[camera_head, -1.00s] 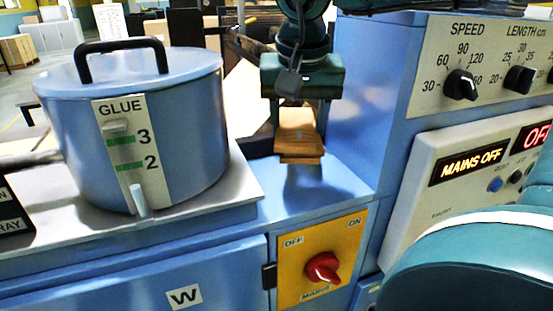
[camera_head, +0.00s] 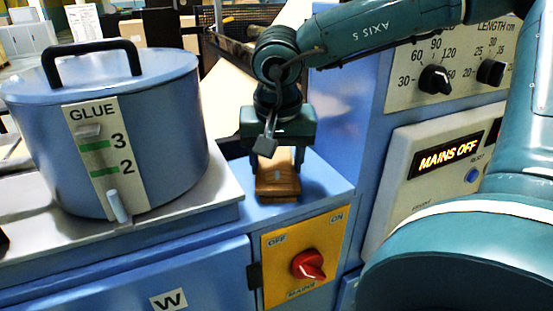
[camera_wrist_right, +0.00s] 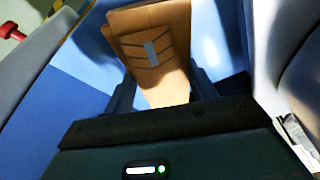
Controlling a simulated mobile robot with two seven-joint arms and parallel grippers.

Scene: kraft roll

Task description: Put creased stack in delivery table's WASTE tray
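The creased stack (camera_head: 277,183) is a small pile of brown paper with a grey strip and dark fold lines on top. My right gripper (camera_head: 277,160) points down over the blue machine ledge, its two fingers on either side of the stack. The right wrist view shows the stack (camera_wrist_right: 152,50) between the fingers (camera_wrist_right: 163,92), reaching out past their tips. It is close above the ledge; I cannot tell whether it touches. My left gripper is not in view. The delivery table's WASTE tray cannot be made out.
A blue glue pot (camera_head: 105,130) with a black handle stands left of the gripper on a pale plate. A red mains switch (camera_head: 308,265) on a yellow panel is below. The control panel (camera_head: 440,160), reading MAINS OFF, is at the right behind my right arm.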

